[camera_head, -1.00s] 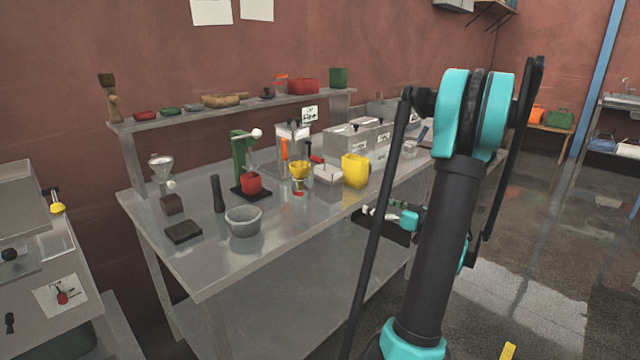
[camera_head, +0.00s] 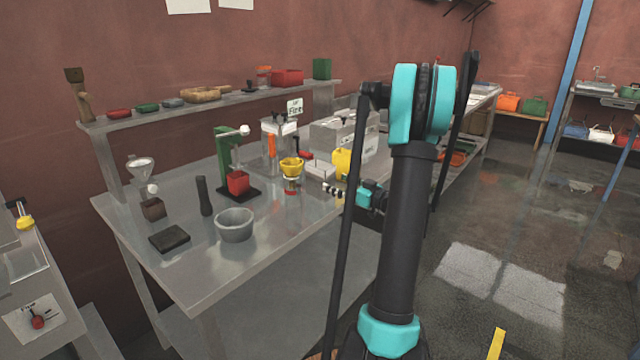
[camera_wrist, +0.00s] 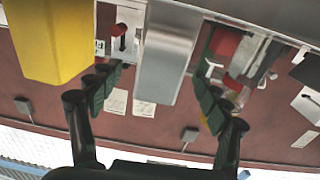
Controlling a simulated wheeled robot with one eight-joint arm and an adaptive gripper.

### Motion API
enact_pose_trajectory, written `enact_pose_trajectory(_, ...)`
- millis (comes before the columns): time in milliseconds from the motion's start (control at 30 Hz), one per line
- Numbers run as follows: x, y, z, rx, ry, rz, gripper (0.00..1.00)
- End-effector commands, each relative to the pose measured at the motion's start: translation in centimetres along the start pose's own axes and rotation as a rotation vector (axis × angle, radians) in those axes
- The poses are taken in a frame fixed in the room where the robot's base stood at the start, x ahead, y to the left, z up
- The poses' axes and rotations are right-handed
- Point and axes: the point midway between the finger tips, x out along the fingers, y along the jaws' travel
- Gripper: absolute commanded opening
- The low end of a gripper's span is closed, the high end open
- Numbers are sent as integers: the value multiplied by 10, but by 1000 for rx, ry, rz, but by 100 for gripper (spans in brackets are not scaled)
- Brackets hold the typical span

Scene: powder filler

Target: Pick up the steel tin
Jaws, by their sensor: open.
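A plain grey metal body, which looks like the steel tin (camera_wrist: 165,55), shows between the fingers in the wrist view, running up out of the frame. My gripper (camera_wrist: 158,88) is open, with one finger on each side of it and visible gaps; how far away it is in depth I cannot tell. In the head view my gripper (camera_head: 335,191) is small at the table's front edge, just below the yellow container (camera_head: 341,162). I cannot pick out the tin for certain there.
The yellow container also fills the upper left of the wrist view (camera_wrist: 48,38), near one finger. The steel table (camera_head: 190,272) bears a grey bowl (camera_head: 235,226), a green stand (camera_head: 225,150), a yellow cup (camera_head: 291,168) and grey metal boxes (camera_head: 326,136). A shelf (camera_head: 190,107) runs behind.

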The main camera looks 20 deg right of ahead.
Motion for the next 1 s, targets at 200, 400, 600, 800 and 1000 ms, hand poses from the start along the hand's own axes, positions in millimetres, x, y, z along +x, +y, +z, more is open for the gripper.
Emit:
enact_pose_trajectory(200,25,0,0,0,0,-1,78)
enact_pose_trajectory(400,34,0,0,0,0,0,78)
enact_pose_trajectory(600,62,-2,2,0,0,-3,78)
enact_pose_trajectory(800,79,-1,2,0,0,-1,78)
enact_pose_trajectory(1000,78,-1,2,0,0,0,74)
